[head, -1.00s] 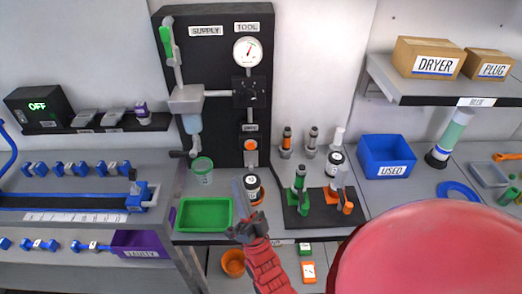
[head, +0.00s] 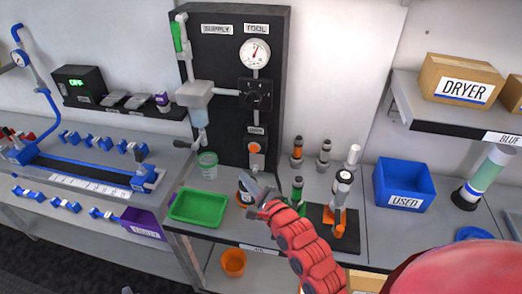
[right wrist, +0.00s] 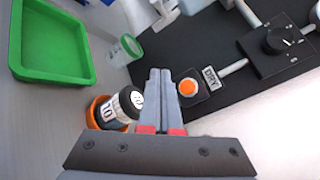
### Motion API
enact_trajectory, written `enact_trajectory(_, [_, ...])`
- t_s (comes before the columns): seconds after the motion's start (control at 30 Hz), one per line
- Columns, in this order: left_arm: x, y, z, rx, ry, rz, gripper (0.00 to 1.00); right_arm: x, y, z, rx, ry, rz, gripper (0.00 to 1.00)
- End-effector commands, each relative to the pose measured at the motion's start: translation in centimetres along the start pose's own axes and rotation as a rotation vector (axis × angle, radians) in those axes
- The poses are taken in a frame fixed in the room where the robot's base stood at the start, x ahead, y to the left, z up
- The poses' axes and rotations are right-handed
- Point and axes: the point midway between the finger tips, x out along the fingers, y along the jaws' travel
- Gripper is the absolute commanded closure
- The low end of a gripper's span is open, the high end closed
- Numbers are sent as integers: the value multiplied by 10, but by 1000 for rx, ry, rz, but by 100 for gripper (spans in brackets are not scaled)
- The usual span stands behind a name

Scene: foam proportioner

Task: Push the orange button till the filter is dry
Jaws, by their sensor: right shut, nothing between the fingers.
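The orange button (head: 254,148) sits low on the black panel, under a DRY label. It shows clearly in the right wrist view (right wrist: 188,87), uncovered. My right gripper (head: 250,181) is shut and empty, in front of the panel and below the button in the head view. In the right wrist view its closed fingertips (right wrist: 160,72) lie just left of the button; I see no contact. A clear bowl (head: 199,118) hangs under the grey unit on the panel; I cannot tell whether it holds the filter or whether that is dry. My left gripper is not in view.
A black-and-white canister (right wrist: 117,108) in an orange ring stands close beside my right fingers. A green tray (head: 198,208) and a clear cup with green rim (head: 207,165) are to the left. A tool stand (head: 322,218) is to the right.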

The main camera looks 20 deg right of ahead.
Motion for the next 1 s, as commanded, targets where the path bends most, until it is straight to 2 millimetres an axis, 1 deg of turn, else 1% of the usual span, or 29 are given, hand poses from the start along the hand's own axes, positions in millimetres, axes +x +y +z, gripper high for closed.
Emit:
enact_trajectory(0.33, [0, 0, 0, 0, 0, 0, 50, 0, 1, -1, 5, 1, 3, 100])
enact_trajectory(0.47, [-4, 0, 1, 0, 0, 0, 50, 5, -1, -4, 3, 0, 3, 100])
enact_trajectory(0.57, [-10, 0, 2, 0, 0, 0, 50, 12, -4, -11, 2, 1, 4, 100])
enact_trajectory(0.67, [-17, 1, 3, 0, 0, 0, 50, 22, -13, -18, 0, 2, 0, 100])
enact_trajectory(0.77, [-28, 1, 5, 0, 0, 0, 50, 32, -18, -27, -2, 0, 2, 100])
enact_trajectory(0.83, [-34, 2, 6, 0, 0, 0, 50, 39, -24, -31, 0, 0, 0, 100])
enact_trajectory(1.0, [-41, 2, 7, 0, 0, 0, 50, 52, -36, -41, 5, 2, -1, 100])
